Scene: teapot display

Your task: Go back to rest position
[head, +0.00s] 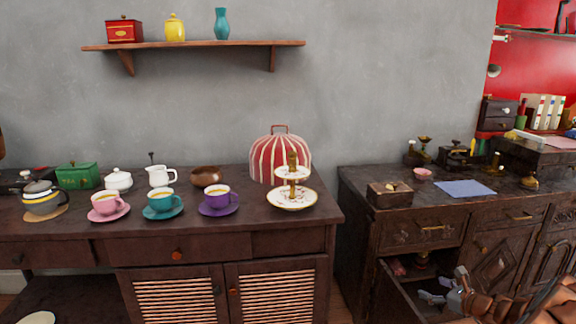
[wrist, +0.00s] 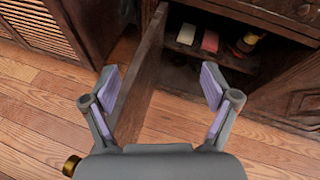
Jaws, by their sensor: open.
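My gripper (head: 440,297) is at the lower right of the head view, in front of the right-hand dark cabinet (head: 395,232). In the wrist view its two fingers (wrist: 161,88) are spread apart with nothing between them. An open cabinet door (wrist: 142,75) stands behind the gap between the fingers in that view. Past the right finger, the open compartment (wrist: 188,63) shows a pink-red item (wrist: 210,41) and a small yellowish item (wrist: 247,42), apart from the gripper.
The left sideboard (head: 225,246) holds a teapot (head: 42,199), several cups on saucers, a striped dome (head: 281,157) and a tiered stand (head: 292,197). A wall shelf (head: 200,45) hangs above. The wooden floor (wrist: 60,125) below my gripper is clear.

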